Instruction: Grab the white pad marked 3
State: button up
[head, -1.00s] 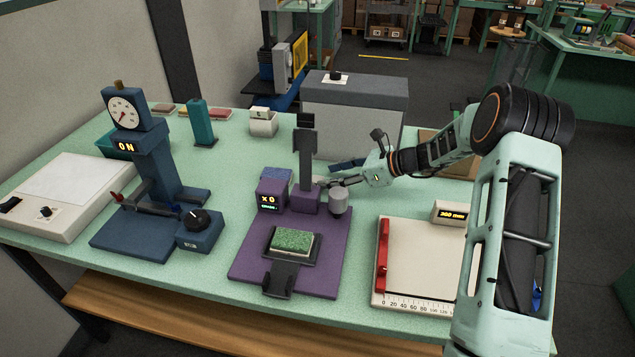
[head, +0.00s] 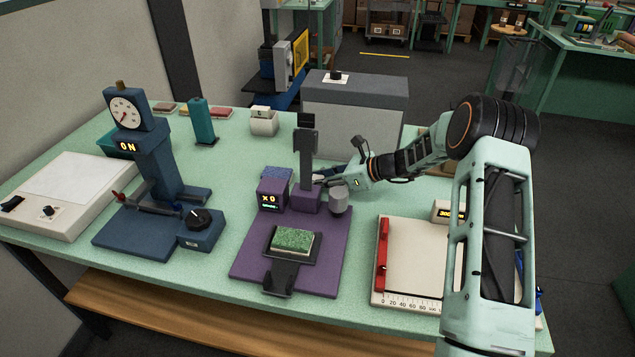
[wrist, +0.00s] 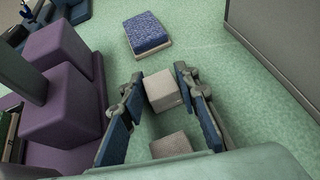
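My gripper (wrist: 158,80) is open in the wrist view, its two blue-padded fingers pointing down at the table. A small off-white block (wrist: 163,91) lies between the fingertips, with no clear grip on it. A second off-white block (wrist: 170,146) lies closer to the palm. No mark is readable on either, so I cannot tell which is the pad marked 3. In the head view my gripper (head: 330,180) is behind the purple machine, and its fingers and the blocks are mostly hidden.
The purple machine (head: 246,262) stands close left of my gripper, with a green pad (head: 292,240) on its front. A blue-topped pad (wrist: 147,34) lies beyond the fingers. A grey cabinet (head: 352,118) stands behind. A white measuring board (head: 415,262) is at the front right.

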jog(key=shift+c, duration=1)
